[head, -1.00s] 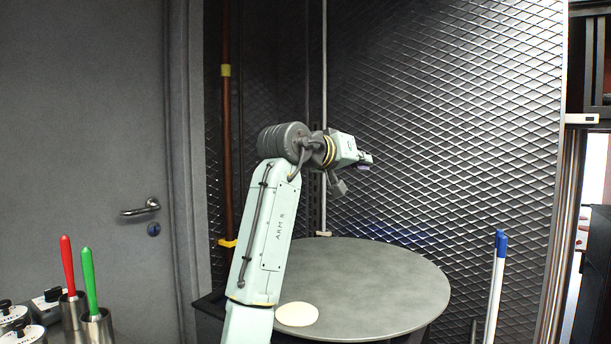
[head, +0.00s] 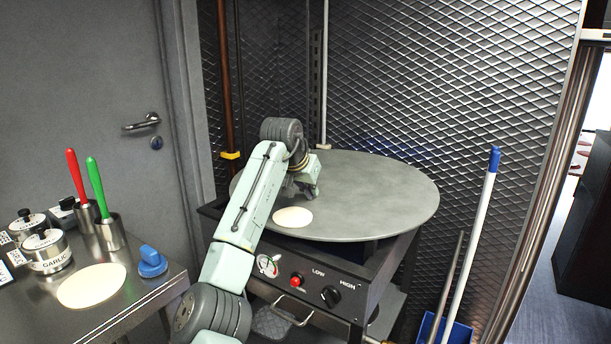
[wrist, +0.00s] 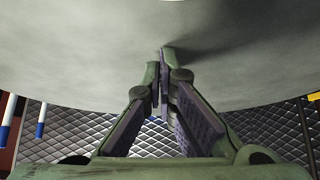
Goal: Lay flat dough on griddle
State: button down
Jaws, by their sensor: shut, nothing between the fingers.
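The griddle (head: 400,205) is a large round grey plate on a black stove. One pale flat dough round (head: 293,217) lies flat on the griddle's near left part. A second, larger flat dough round (head: 92,286) lies on the steel counter at the left. My gripper (head: 314,194) is low over the griddle, just behind and right of the small dough and apart from it in the picture. In the wrist view my gripper's fingers (wrist: 161,78) are together and empty, with the bare griddle surface (wrist: 85,50) beyond them. No dough shows in the wrist view.
The steel counter (head: 150,292) holds spice tins (head: 48,252), a blue-handled tool (head: 152,262) and cups with a red handle (head: 76,172) and a green handle (head: 92,185). A blue-tipped white pole (head: 472,240) stands right of the stove. The griddle's right side is clear.

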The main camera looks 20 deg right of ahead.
aim_at(293, 217)
jog(key=shift+s+a, duration=1.45)
